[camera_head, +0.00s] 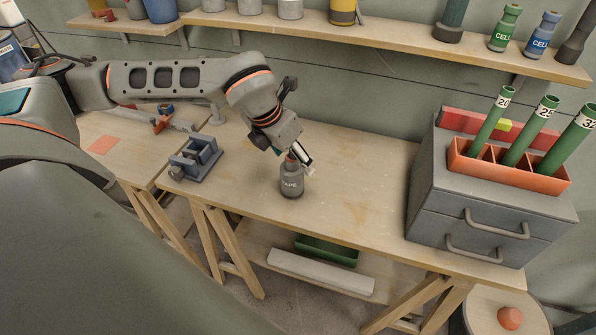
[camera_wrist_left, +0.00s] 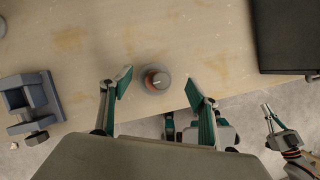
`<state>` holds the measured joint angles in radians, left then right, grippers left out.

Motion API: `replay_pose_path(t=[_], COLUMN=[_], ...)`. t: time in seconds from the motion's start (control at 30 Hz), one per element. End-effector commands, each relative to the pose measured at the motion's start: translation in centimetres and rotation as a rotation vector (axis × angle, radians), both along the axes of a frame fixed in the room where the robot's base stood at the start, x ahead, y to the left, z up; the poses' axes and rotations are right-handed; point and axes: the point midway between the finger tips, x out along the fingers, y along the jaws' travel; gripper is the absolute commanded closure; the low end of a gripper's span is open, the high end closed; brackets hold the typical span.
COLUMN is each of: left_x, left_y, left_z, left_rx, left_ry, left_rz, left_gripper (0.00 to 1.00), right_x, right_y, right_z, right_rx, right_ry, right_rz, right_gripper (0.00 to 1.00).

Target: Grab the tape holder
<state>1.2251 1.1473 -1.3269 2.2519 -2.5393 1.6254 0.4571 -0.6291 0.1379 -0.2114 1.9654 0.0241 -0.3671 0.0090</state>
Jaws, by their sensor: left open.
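The tape holder (camera_head: 291,184) is a grey canister marked TAPE with an orange-red top. It stands upright on the wooden workbench near its front edge. My left gripper (camera_head: 300,158) is just above it, pointing down and open. In the left wrist view, the tape holder (camera_wrist_left: 157,81) is seen from above, between the two spread teal-padded fingers (camera_wrist_left: 158,84) and not gripped. In the head view the fingers partly cover its top. What looks like my right gripper (camera_wrist_left: 272,117) shows small at the right of the wrist view; its opening is unclear.
A grey vise (camera_head: 195,158) sits left of the tape holder; it also shows in the wrist view (camera_wrist_left: 30,102). A grey drawer cabinet (camera_head: 470,215) with an orange rack (camera_head: 508,172) of green tubes stands at the right. The bench between holder and cabinet is clear.

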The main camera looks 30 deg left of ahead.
Motion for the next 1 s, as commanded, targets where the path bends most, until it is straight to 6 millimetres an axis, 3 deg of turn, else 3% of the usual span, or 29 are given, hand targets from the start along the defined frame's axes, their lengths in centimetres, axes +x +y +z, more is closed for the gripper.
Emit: replay_pose_path(t=[0.27, 0.53, 0.87, 1.0], left_x=[1.0, 2.5, 2.8, 2.8], left_y=[0.0, 0.3, 0.3, 0.3], left_z=[-2.7, -6.1, -6.8, -6.8], left_rx=[-0.001, -0.001, -0.002, -0.002], left_ry=[0.004, 0.003, 0.002, 0.002], left_rz=[0.001, -0.001, -0.001, -0.001], left_gripper=[0.4, 0.4, 0.4, 0.71], right_x=[-1.5, -1.5, -1.1, -1.0], right_y=[0.0, 0.0, 0.0, 0.0], right_z=[-0.8, -0.5, -0.1, 0.0], right_rx=[-0.002, -0.003, -0.002, -0.001], right_ry=[0.028, 0.029, 0.019, 0.017], right_rz=[0.002, 0.002, 0.002, 0.003], right_gripper=[1.0, 1.0, 1.0, 1.0])
